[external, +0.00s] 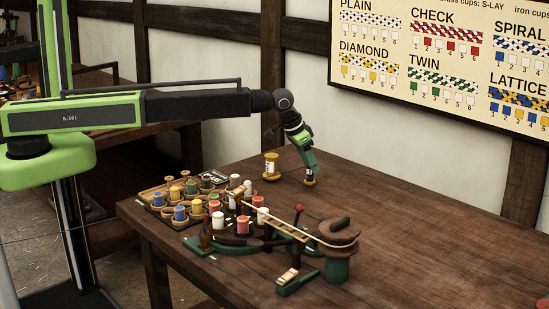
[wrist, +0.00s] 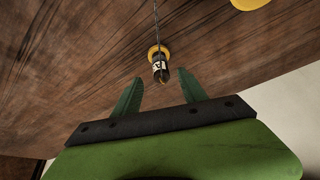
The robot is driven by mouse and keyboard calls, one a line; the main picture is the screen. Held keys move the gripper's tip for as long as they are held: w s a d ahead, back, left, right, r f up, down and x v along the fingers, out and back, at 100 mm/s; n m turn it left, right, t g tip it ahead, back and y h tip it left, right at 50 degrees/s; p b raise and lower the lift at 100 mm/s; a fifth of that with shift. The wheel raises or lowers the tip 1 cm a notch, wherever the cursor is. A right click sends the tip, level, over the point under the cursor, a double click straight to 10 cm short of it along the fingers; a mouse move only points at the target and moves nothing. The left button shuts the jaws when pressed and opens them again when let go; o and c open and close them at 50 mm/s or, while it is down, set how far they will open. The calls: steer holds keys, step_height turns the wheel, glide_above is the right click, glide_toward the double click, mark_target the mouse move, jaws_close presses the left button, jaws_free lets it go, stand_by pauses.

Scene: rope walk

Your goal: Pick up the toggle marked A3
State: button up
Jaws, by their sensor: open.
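A small dark toggle with a pale label and an orange-yellow base shows in the wrist view (wrist: 160,66). A thin line runs up from it. Its marking is too small to read, so I cannot tell if it is A3. My gripper (wrist: 160,77) is open, with one green finger on each side of the toggle's near end in that view. I cannot tell whether either finger touches it. In the external view my gripper (external: 309,170) points down at the table's far side, and the toggle's yellow base (external: 309,183) shows just below it.
A larger yellow-based spool (external: 271,168) stands just left of my gripper. A tray (external: 150,196) of coloured bobbins and a braiding device with a green post (external: 337,268) stand nearer. The wooden table (external: 420,240) is clear at right. A pattern board (external: 440,60) hangs on the wall.

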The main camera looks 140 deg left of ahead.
mark_target(313, 180)
steer(key=b+x, duration=0.5)
steer(key=shift+s+d+f, duration=0.1)
steer(key=shift+s+f, duration=0.15)
steer(key=shift+r, duration=0.2)
jaws_close()
